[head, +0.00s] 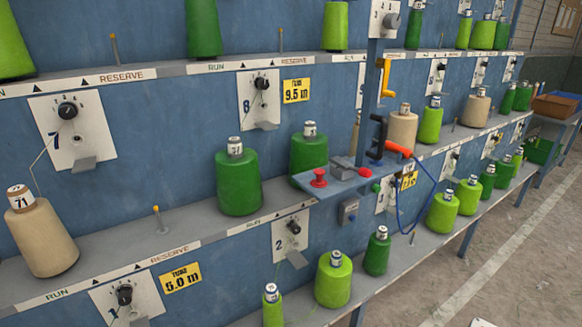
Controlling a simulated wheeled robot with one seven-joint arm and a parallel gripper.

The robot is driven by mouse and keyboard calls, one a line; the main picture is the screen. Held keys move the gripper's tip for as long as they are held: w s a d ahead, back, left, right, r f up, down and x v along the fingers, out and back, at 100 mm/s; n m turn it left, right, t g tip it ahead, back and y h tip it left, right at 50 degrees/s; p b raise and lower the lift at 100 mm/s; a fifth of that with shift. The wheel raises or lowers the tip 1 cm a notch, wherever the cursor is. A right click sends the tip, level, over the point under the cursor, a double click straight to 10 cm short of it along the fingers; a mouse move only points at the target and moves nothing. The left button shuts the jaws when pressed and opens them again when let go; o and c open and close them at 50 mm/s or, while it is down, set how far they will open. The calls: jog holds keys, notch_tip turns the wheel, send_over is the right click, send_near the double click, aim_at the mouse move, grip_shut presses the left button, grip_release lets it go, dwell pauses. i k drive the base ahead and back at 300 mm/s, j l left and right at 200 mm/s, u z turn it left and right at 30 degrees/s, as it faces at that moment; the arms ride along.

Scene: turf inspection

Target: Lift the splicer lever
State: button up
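A small grey bracket shelf (333,186) is fixed to a blue upright post (370,85) in front of the creel wall. A grey splicer-like device (345,168) sits on it, with a small red part at its right end. A red mushroom-shaped knob (319,178) stands at the shelf's left. A yellow cranked handle (384,78) is on the post higher up. An orange-red handle (398,149) with a blue hose is beside a black C-shaped part (377,138). I cannot tell which of these is the splicer lever. My gripper is not in view.
Green and beige yarn cones, such as one large green cone (238,182), line the grey shelves. Numbered dial plates (70,132) are on the blue wall. The blue hose (412,215) hangs in a loop. Open floor (480,260) lies at the right.

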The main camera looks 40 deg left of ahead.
aim_at(344, 165)
jog(key=j+u, duration=0.1)
jog(key=u, duration=1.35)
jog(key=k+j+z, duration=0.2)
